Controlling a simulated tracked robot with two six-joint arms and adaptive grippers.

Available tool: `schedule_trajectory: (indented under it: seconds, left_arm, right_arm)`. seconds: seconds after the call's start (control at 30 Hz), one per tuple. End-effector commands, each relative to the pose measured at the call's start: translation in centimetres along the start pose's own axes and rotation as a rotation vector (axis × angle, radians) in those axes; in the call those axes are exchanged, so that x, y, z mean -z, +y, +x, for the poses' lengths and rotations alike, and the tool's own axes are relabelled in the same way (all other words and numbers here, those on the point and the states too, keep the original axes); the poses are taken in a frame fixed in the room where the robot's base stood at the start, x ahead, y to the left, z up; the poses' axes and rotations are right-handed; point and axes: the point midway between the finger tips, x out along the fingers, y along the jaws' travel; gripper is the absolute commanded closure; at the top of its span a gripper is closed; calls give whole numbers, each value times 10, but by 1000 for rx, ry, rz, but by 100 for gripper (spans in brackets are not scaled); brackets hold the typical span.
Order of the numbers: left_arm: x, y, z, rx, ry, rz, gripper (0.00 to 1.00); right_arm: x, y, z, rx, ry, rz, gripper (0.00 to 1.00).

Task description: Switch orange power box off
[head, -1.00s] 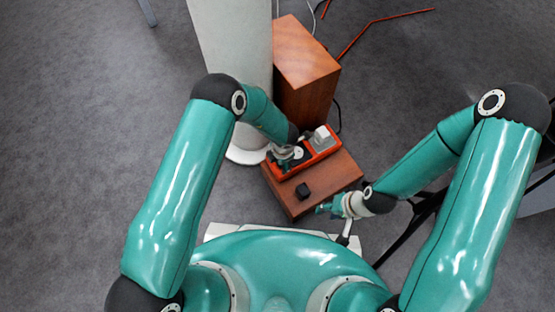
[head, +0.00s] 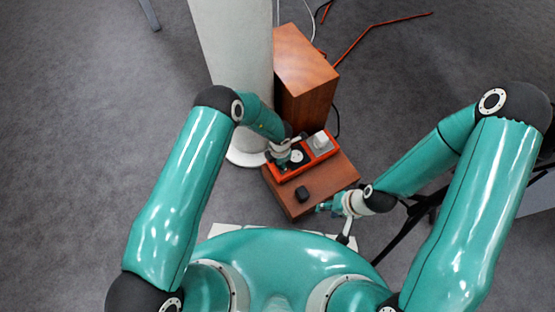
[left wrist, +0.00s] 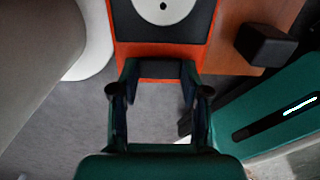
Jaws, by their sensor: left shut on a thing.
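The orange power box (head: 324,154) lies on the low brown wooden surface in the head view. It has a white plug (head: 320,143) toward its right end and a round white disc (head: 297,156) on its dark top. My left gripper (head: 278,153) is at the box's left end. In the left wrist view my left gripper (left wrist: 157,72) has its fingers on both sides of a dark part at the end of the orange box (left wrist: 221,58), shut on the box there. My right gripper (head: 328,207) hangs by the wooden surface's right front edge; its finger opening is too small to tell.
A small black block (head: 302,194) sits on the brown wooden surface (head: 335,178) in front of the box; it also shows in the left wrist view (left wrist: 265,46). A taller wooden block (head: 304,70) and a white column (head: 235,70) stand behind. Grey floor is clear at left.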

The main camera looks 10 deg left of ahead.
Motion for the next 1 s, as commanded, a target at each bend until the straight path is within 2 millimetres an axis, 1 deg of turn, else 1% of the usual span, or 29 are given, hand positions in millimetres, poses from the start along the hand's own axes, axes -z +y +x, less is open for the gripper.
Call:
schedule_trajectory:
  seconds: [0.03, 0.27, 0.3, 0.43, 0.47, 0.8, 0.87, 1.0]
  left_arm:
    - [0, -3, 0, 8, 1, 1, 89]
    - [0, -3, 2, 9, 1, 2, 89]
    - [0, -3, 2, 9, 1, 2, 53]
    - [0, -3, 1, 8, 1, 1, 31]
    - [0, -3, 1, 7, 0, 1, 29]
    - [0, -1, -1, 5, 0, 0, 29]
    - [0, 0, -5, 4, -1, 0, 29]
    - [0, 0, -22, 4, -2, -1, 29]
  right_arm:
    - [0, -1, -2, 0, 0, 0, 60]
    - [0, 0, 0, 0, -1, 0, 60]
    - [0, 0, 0, 0, -1, 0, 60]
    - [0, 0, 0, 0, -1, 0, 60]
    - [0, 0, 0, 0, -1, 0, 60]
    - [0, 0, -1, 0, 0, 0, 60]
    - [0, 0, -1, 0, 0, 0, 60]
    - [0, 0, -1, 0, 0, 0, 60]
